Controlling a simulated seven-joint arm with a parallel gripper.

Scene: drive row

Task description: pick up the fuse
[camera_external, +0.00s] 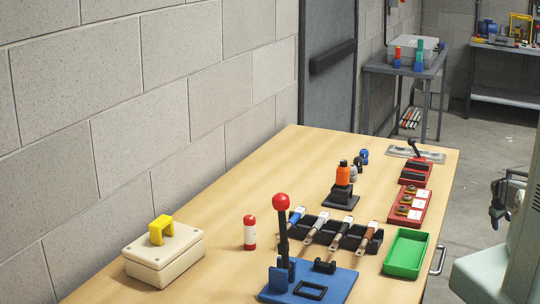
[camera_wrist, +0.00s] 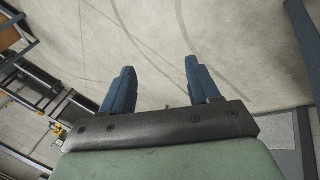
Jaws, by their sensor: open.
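A small upright cylinder (camera_external: 250,232), white in the middle with red ends, stands on the wooden table and looks like the fuse. It is right of the cream box and left of the red-knobbed lever. My gripper (camera_wrist: 159,66) shows in the wrist view with its two dark blue fingers spread wide apart and nothing between them. It faces bare concrete floor, away from the table top. In the external view my pale green arm is at the right edge, well clear of the fuse. The fuse is not in the wrist view.
A cream box with a yellow handle (camera_external: 161,230) stands left. A red-knobbed lever on a blue base (camera_external: 335,284) stands in front. Behind are a black tool rack (camera_external: 316,225), an orange-topped device (camera_external: 343,172), a green tray (camera_external: 406,253) and red blocks (camera_external: 407,206). The left table strip is clear.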

